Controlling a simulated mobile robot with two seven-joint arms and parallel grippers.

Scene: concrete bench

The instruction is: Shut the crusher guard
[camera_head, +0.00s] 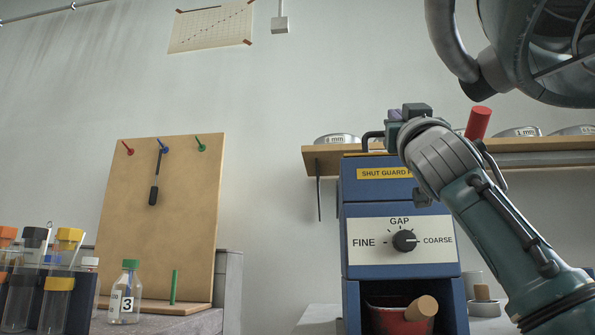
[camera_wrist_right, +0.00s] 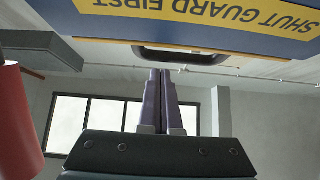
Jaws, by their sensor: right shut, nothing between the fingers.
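The blue crusher (camera_head: 350,225) stands at the right of the head view, with a GAP knob (camera_head: 404,240) on a white plate. Its upper blue part carries a yellow SHUT GUARD label (camera_head: 375,173), also in the right wrist view (camera_wrist_right: 215,12). A dark handle (camera_head: 370,137) sits by the top; it shows in the wrist view (camera_wrist_right: 205,58) below the label. My right gripper (camera_head: 394,115) is shut and empty. Its purple fingers (camera_wrist_right: 160,74) reach to the handle's edge; I cannot tell whether they touch. My arm hides the crusher's upper right. The guard's exact position is unclear. My left gripper is out of view.
A red cylinder (camera_head: 479,122) stands close beside my right wrist. A wooden shelf (camera_head: 322,158) with tins is behind. A red container (camera_head: 390,318) sits in the crusher's lower opening. A tool board (camera_head: 130,220), bottle (camera_head: 125,300) and tube rack are at the left.

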